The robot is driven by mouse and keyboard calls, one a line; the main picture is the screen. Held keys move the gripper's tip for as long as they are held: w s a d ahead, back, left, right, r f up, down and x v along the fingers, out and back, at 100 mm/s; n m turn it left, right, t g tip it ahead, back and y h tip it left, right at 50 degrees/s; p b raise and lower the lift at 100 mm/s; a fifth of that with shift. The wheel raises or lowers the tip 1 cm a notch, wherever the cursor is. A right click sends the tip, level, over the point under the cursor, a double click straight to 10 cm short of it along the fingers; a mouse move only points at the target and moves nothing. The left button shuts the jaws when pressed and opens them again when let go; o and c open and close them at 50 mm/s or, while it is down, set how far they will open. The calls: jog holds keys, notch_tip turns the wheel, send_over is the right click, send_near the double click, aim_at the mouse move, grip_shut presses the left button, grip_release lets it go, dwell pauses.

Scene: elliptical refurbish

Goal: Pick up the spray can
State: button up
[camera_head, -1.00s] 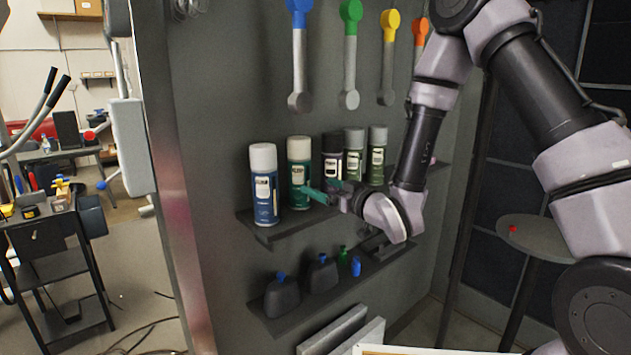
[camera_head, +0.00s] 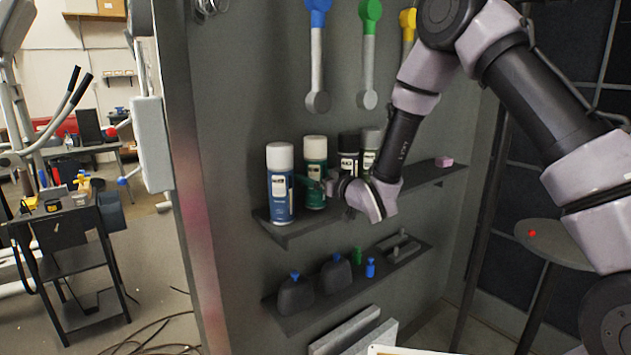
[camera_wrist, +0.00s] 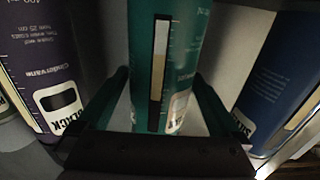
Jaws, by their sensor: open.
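Several spray cans stand upright in a row on the upper shelf: a blue can (camera_head: 281,192) with a white cap, a green can (camera_head: 315,176) with a pale cap, a black-labelled can (camera_head: 348,161) and an olive can (camera_head: 370,156). My gripper (camera_head: 308,184) is at the green can's front, its teal fingers open. In the wrist view the green can (camera_wrist: 178,55) fills the middle, with my gripper's fingers (camera_wrist: 160,85) on either side of it. The black-labelled can (camera_wrist: 45,65) is left and the blue can (camera_wrist: 265,75) right. Contact with the green can cannot be told.
The upper shelf (camera_head: 290,232) has a pink block (camera_head: 443,162) at its far end. A lower shelf (camera_head: 315,307) holds dark bottles (camera_head: 335,273) and small blue and green items. Neighbouring cans leave little room beside the fingers.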

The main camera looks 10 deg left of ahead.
aim_at(315, 137)
jog(key=c, duration=1.4)
jog(key=shift+o, duration=0.2)
jog(key=shift+r, duration=0.1)
notch_tip(315, 137, up, 10)
jog(key=shift+f, duration=0.1)
